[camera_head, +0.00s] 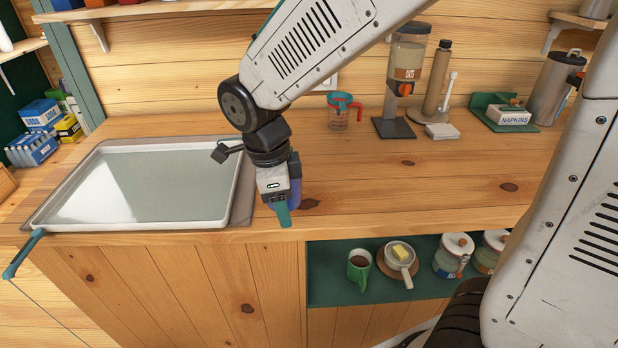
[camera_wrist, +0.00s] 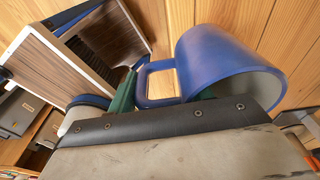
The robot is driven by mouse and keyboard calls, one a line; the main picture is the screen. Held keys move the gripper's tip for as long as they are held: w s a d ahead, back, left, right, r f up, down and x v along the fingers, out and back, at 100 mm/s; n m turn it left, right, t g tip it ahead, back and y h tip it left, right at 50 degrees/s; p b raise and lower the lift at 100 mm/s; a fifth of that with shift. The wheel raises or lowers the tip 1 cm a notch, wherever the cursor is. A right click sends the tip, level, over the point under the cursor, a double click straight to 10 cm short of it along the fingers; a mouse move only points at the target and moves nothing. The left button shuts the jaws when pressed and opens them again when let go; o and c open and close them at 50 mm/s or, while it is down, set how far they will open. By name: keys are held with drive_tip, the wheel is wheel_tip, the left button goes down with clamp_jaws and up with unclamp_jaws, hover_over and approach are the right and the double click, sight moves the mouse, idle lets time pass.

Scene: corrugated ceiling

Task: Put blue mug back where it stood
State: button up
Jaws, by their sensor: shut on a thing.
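The blue mug (camera_head: 297,192) is mostly hidden behind my gripper (camera_head: 283,212) in the head view, near the front edge of the wooden counter, right of the sink. Its bottom is hidden, so I cannot tell whether it touches the counter. In the wrist view the blue mug (camera_wrist: 215,58) lies across the picture with its handle toward the green fingers of my gripper (camera_wrist: 163,92). My gripper is shut on the mug at its handle side. The exact contact is partly hidden by the gripper body.
A sink-like basin (camera_head: 140,185) lies left of the gripper. A teal measuring cup with red handle (camera_head: 340,112), an oats dispenser (camera_head: 404,72) and a napkin holder (camera_head: 508,112) stand along the back. A green mug (camera_head: 359,266) stands on the lower shelf. The counter's right middle is clear.

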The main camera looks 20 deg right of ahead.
drive_tip(key=w+d, duration=0.2)
drive_tip(key=d, duration=0.1)
drive_tip(key=w+d, duration=0.3)
drive_tip(key=w+d+f, duration=0.1)
drive_tip(key=w+d, duration=0.2)
drive_tip(key=shift+w+d, duration=0.2)
drive_tip(key=shift+w+d+f, duration=0.15)
drive_tip(key=shift+f, duration=1.7)
drive_tip(key=o, duration=1.4)
drive_tip(key=shift+f, duration=0.15)
drive_tip(key=shift+o, duration=0.2)
